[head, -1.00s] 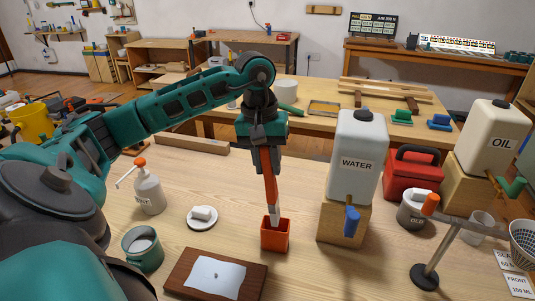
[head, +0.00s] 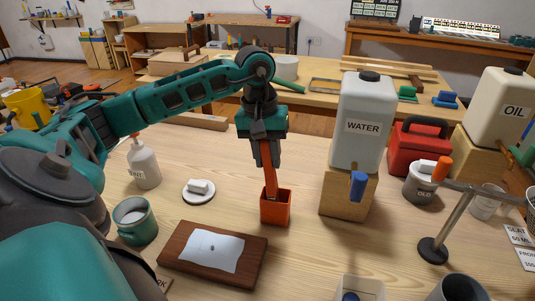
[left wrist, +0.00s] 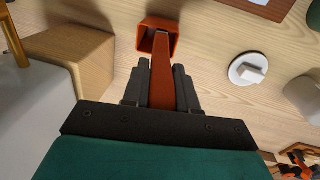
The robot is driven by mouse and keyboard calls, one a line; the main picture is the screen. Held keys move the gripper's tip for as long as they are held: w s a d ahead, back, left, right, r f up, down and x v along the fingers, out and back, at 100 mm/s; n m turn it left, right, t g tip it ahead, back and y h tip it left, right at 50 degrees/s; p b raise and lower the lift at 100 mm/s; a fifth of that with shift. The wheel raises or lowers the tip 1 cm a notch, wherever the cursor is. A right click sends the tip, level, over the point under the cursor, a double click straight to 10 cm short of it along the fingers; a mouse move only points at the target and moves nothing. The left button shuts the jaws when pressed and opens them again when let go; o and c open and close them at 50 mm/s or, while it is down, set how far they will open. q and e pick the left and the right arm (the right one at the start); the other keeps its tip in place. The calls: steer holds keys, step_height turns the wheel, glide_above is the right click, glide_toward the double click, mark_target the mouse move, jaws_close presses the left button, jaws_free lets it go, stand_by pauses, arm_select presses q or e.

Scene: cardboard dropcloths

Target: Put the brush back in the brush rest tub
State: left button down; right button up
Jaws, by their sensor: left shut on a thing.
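The brush (head: 270,180) has an orange-red handle and is held nearly upright, tip down. My left gripper (head: 267,160) is shut on its handle. The brush rest tub (head: 275,212) is a small square orange-red tub on the table, directly below the gripper. The brush's lower end goes into the tub's opening, and its tip is hidden by the tub wall. In the left wrist view the brush (left wrist: 162,75) runs from between the fingers to the tub (left wrist: 175,34). Whether the tip touches the tub floor cannot be told. My right gripper is not in view.
The WATER container (head: 364,105) on its wooden block (head: 347,199) stands close right of the tub. A dark wooden board (head: 187,240) with white paper lies in front left. A white dish (head: 199,198), a spray bottle (head: 144,165) and a green mug (head: 136,218) stand left.

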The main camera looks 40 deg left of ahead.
arm_select(q)
steer(key=shift+c, duration=1.6)
jaws_free()
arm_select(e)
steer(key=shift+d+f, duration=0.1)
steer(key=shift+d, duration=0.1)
arm_select(q)
steer(key=shift+r+p, duration=0.45)
steer(key=shift+r, duration=0.15)
steer(key=r+p, duration=0.2)
steer(key=r, duration=0.1)
steer(key=r+p, duration=0.1)
steer(key=r, duration=0.1)
steer(key=shift+s+a+p, duration=0.15)
steer(key=shift+a+p, duration=0.1)
steer(key=shift+p, duration=0.05)
steer(key=shift+s+a+r+p, duration=0.1)
steer(key=shift+r+p, duration=0.85)
steer(key=shift+r, duration=0.5)
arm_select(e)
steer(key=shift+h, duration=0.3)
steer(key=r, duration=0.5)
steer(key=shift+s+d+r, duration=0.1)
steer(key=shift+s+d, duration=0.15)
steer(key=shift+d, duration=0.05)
arm_select(q)
steer(key=shift+f, duration=0.1)
